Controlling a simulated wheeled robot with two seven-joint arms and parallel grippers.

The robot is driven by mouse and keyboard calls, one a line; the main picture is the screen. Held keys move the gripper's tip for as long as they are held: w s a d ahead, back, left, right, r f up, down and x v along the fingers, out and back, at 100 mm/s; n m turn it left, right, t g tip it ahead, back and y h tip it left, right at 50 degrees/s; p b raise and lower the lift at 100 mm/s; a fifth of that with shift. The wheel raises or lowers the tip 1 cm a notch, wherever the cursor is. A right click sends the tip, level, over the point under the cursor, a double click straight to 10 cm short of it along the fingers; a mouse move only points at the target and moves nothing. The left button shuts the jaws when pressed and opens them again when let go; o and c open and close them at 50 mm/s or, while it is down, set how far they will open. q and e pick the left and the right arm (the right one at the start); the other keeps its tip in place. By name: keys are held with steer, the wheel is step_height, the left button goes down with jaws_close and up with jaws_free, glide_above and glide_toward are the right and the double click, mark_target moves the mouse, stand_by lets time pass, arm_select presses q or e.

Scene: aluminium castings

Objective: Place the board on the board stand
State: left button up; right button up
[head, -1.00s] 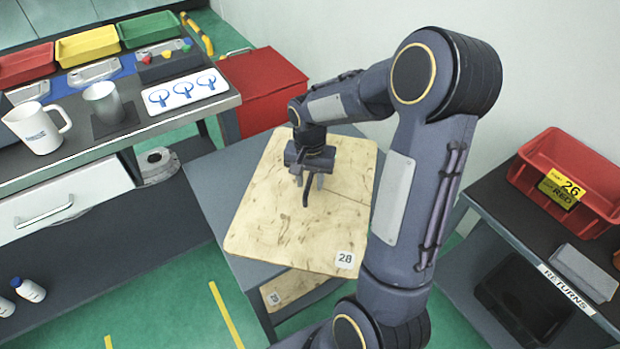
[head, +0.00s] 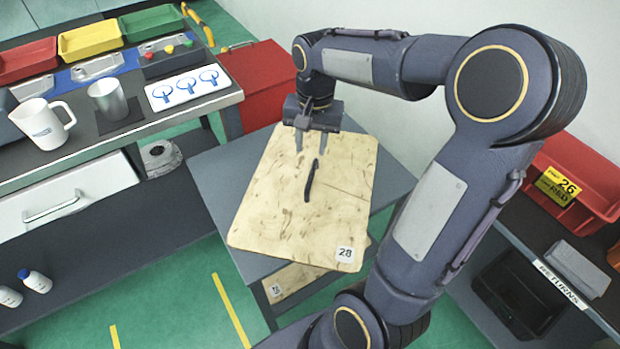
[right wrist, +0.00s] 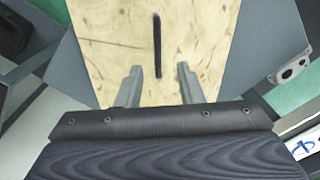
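The board (head: 265,205) is a pale wooden panel with a white "28" label and a black handle (head: 311,181) standing out of its face. It lies on the grey board stand (head: 215,170), slightly turned against the stand's top. The board also shows in the right wrist view (right wrist: 120,35), with the handle (right wrist: 157,45) beyond the fingertips. My right gripper (head: 312,147) is open and empty, above the far part of the board and apart from the handle. My left gripper is in neither view.
A second labelled board (head: 290,285) is on a lower level of the stand. A workbench with a white jug (head: 42,125) and metal cup (head: 108,100) stands left. A red cabinet (head: 262,85) is behind. A returns shelf with a red bin (head: 580,175) stands right.

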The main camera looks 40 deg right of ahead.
steer(key=s+a+n+t+y, duration=0.3)
steer(key=s+a+n+t, duration=0.2)
steer(key=s+a, duration=0.8)
steer(key=s+n, duration=0.2)
steer(key=s, duration=0.1)
steer(key=shift+r+n, duration=0.2)
steer(key=shift+n, duration=0.2)
steer(key=shift+a, duration=0.1)
step_height(320, 180, up, 10)
steer(key=p, duration=0.9)
steer(key=shift+f+p, duration=0.15)
steer(key=shift+p, duration=0.15)
